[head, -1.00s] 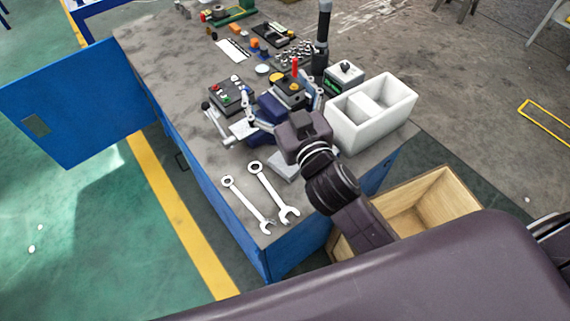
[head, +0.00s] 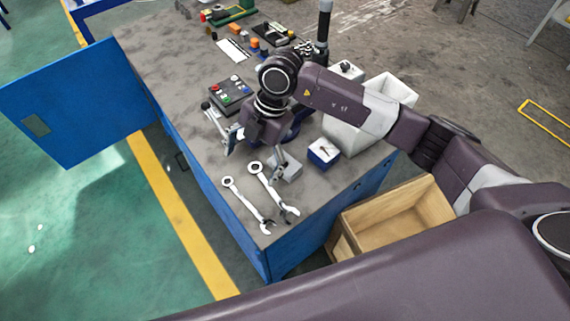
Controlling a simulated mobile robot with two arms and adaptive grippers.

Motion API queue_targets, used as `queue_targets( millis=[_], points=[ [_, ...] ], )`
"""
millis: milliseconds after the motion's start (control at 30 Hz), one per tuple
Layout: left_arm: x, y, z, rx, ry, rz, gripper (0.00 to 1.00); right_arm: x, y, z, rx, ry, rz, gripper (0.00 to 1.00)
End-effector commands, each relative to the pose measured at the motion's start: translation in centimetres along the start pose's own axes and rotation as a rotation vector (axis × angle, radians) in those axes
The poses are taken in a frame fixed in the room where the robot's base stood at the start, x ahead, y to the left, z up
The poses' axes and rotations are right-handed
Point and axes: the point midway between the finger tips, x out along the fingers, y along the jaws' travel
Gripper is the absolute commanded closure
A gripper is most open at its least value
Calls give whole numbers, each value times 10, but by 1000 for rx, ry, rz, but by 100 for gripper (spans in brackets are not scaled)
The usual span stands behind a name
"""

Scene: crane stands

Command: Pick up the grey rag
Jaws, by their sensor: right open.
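A small light-grey folded piece (head: 291,170), which looks like the grey rag, lies on the workbench near its front end, to the right of the wrenches. Part of it is hidden behind a finger of my right gripper. My right gripper (head: 257,155) is open and points down over the bench, with one finger at the left and the other beside the grey piece. I cannot tell whether that finger touches it. Nothing shows between the fingers. My left gripper is not in view.
Two wrenches (head: 240,199) lie at the bench's front left. A small blue box (head: 324,154) and a white bin (head: 345,136) stand right of the grey piece. A wooden crate (head: 395,222) is below the bench end. A control box (head: 231,92) stands behind.

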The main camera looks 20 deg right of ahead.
Motion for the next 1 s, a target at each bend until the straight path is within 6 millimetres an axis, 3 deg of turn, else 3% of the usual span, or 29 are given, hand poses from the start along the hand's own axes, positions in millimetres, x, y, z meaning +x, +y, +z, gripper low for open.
queue_targets(
  millis=[33,100,233,567,800,1000],
  points=[
    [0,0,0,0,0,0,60,-8,-8,25,41,-83,-47,15],
    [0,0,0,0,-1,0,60,-18,-20,52,96,-174,-100,15],
    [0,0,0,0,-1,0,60,-29,-33,78,156,-266,-153,15],
    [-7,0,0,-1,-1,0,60,0,-42,92,167,-280,-164,15],
    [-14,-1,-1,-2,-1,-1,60,33,-47,104,166,-279,-163,15],
    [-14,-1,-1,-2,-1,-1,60,40,-48,106,164,-280,-159,15]
  ],
)
